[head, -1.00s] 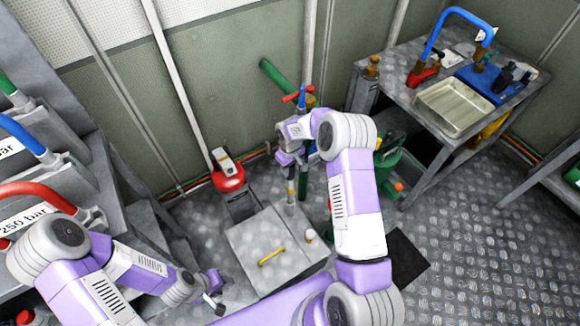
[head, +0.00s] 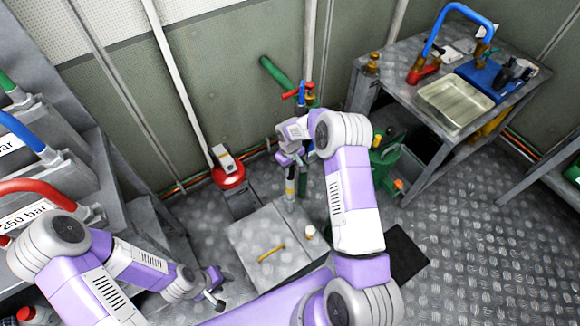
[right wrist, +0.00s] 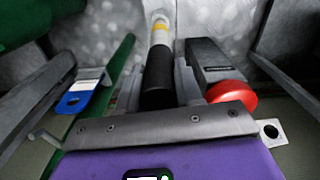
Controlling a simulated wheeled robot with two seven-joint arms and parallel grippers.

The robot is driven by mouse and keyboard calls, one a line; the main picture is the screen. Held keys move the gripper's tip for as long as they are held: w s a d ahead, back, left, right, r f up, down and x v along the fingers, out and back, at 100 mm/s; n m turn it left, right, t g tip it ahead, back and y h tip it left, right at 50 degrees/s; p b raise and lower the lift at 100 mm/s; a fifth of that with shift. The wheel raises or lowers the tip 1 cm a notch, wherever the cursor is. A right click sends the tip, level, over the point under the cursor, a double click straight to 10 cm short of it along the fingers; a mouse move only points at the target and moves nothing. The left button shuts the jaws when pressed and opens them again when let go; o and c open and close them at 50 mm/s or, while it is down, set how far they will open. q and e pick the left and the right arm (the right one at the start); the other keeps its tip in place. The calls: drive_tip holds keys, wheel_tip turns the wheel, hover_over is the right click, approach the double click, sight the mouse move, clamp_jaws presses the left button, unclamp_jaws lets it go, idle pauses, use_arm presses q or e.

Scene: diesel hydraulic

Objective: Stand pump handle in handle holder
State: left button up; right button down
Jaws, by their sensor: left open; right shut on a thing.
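The pump handle is a rod with a black grip and a yellow band. In the right wrist view my right gripper (right wrist: 158,88) is shut on the black grip of the pump handle (right wrist: 159,55). In the head view the handle (head: 290,186) hangs roughly upright below my right gripper (head: 289,160), its lower end near the back corner of the grey box. I cannot make out the handle holder for certain, nor whether the handle's lower end touches anything. My left gripper (head: 215,291) is open and empty, left of the box.
The grey box (head: 250,237) carries a yellow bar handle (head: 271,253) and a small white-topped piece (head: 310,232). A red-topped device (head: 229,178) stands behind it at left. A green can (head: 388,160) is at right, near a metal table (head: 395,80).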

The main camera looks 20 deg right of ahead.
drive_tip(key=shift+f, duration=0.75)
drive_tip(key=c, duration=0.7)
unclamp_jaws()
drive_tip(key=shift+o, duration=0.2)
wheel_tip(320, 180, up, 8)
drive_tip(key=p, duration=0.2)
drive_tip(key=shift+f+p, duration=0.2)
drive_tip(key=shift+p, duration=0.2)
